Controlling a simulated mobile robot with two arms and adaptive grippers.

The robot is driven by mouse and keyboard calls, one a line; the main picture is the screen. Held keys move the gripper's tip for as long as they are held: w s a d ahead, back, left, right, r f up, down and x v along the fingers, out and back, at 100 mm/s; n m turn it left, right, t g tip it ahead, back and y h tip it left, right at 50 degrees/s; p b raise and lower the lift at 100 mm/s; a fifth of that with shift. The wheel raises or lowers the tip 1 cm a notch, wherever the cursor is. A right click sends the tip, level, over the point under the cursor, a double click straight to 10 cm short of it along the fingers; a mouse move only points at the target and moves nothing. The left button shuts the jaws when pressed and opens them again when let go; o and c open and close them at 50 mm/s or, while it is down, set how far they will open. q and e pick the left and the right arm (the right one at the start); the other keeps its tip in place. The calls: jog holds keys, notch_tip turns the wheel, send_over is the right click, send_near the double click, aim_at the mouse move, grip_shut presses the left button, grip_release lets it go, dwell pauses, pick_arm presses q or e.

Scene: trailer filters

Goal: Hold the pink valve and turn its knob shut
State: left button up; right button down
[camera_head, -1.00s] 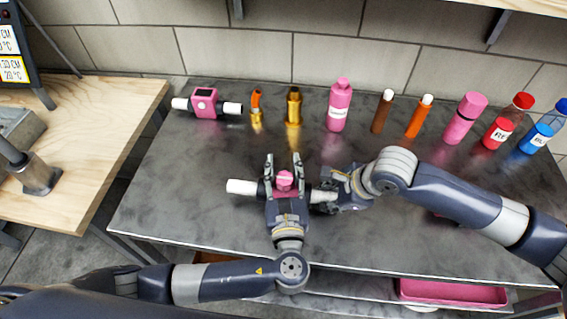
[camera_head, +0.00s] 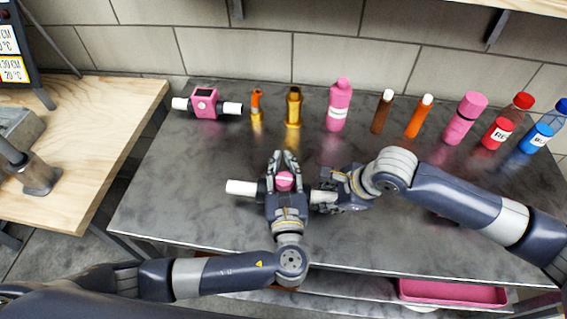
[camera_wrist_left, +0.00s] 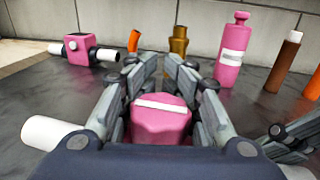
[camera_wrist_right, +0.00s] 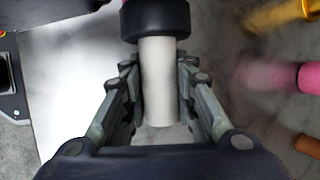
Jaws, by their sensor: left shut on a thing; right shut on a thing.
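The pink valve lies across the front middle of the metal table, with its white left pipe end (camera_head: 241,188) free. Its round pink knob (camera_head: 285,182) faces up. The knob's white stripe (camera_wrist_left: 160,103) runs roughly along the pipe. My left gripper (camera_head: 286,157) is shut on the knob, one finger on each side; it hides most of the valve body. My right gripper (camera_head: 327,196) is shut on the valve's right white pipe end (camera_wrist_right: 158,85), beside a black collar (camera_wrist_right: 155,18).
A pink meter with white pipe ends (camera_head: 205,103), brass fittings (camera_head: 293,107), a pink bottle (camera_head: 339,106) and several other bottles and tubes stand along the back. A pink tray (camera_head: 453,292) sits on the shelf below. The table's left front is clear.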

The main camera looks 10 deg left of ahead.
aim_at(291, 175)
pick_arm(q)
jog(key=shift+s+d+m+h, duration=0.1)
jog(key=shift+d+m+h, duration=0.15)
jog(key=shift+h, duration=0.25)
grip_shut()
jog(key=m+h, duration=0.1)
jog(key=h, duration=0.1)
jog(key=d+m+h, duration=0.1)
jog(key=m+h, duration=0.1)
jog(key=h, duration=0.1)
jog(key=m+h, duration=0.2)
jog(key=h, duration=0.1)
jog(key=shift+s+d+m+g, duration=0.1)
jog(key=shift+d+m+g, duration=0.2)
jog(key=shift+g, duration=0.1)
jog(key=m+g+h, duration=0.1)
jog(key=h, duration=0.1)
jog(key=d+m+g+h, duration=0.1)
jog(key=h, duration=0.1)
jog(key=m+g+h, duration=0.1)
jog(key=m+h, duration=0.1)
jog(key=shift+s+d+r, duration=0.1)
jog(key=shift+s+d, duration=0.05)
jog(key=shift+s, duration=0.15)
jog(key=shift+g, duration=0.3)
jog(key=shift+m, duration=0.25)
jog(key=o, duration=0.9)
grip_release()
